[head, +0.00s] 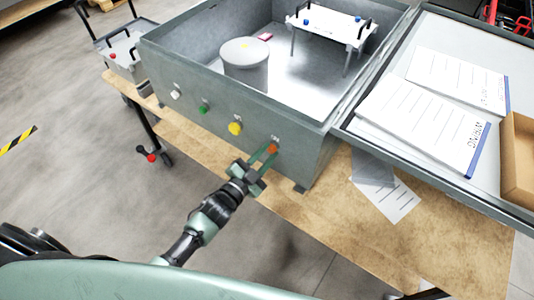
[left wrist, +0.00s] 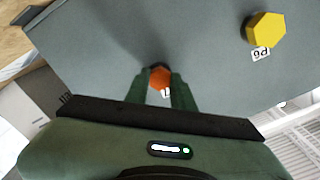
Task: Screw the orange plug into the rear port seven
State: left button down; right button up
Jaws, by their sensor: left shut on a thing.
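The orange plug (head: 272,149) is at the port nearest the corner on the outer wall of the grey metal box (head: 300,160). My left gripper (head: 265,156) is shut on it, with its fingers reaching to the wall. In the left wrist view the orange plug (left wrist: 159,78) sits between the two green fingertips (left wrist: 160,88), up against the wall. The port behind the plug is hidden, and its label is partly covered, so I cannot read its number. How deep the plug sits cannot be told. My right gripper is not in view.
A yellow plug (head: 235,128), a green plug (head: 204,109) and a white plug (head: 175,94) sit along the same wall. The box stands on a wooden table (head: 390,240); its open lid (head: 450,190) holds papers. A grey cylinder (head: 245,65) stands inside.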

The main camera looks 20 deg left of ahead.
pick_arm(q)
jog(key=c, duration=1.1)
grip_release()
jog(key=shift+s, duration=0.1)
jog(key=shift+p+v, duration=0.45)
jog(key=shift+v, duration=0.5)
jog(key=p+v, duration=0.1)
jog(key=v, duration=0.4)
